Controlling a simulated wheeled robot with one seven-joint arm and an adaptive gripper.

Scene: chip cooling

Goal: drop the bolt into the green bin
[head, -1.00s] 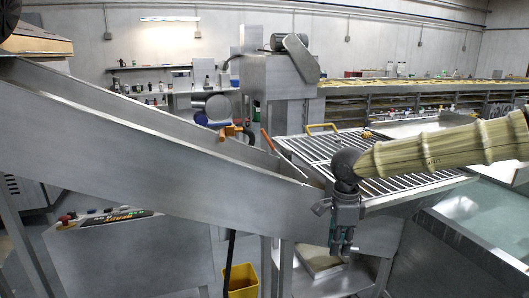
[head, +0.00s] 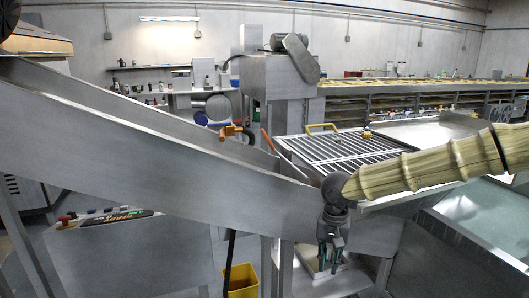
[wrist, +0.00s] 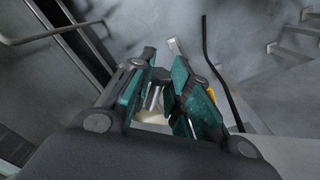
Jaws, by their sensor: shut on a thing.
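My gripper (head: 330,262) hangs fingers-down in front of the lower end of the sloping metal chute. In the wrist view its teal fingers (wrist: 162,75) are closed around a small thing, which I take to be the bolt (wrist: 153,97). Only a dark bit and a short silvery bit of it show between the fingers. In the head view the held thing is too small to make out. I see no green bin in either view; a yellow bin (head: 242,282) stands on the floor left of my gripper.
The metal chute (head: 150,140) slopes down from the left beside my gripper. A slatted metal table (head: 335,150) stands behind it, with a lower shelf holding a pale box (head: 310,264). A pale-green basin (head: 480,225) lies to the right. A dark hose hangs near the yellow bin.

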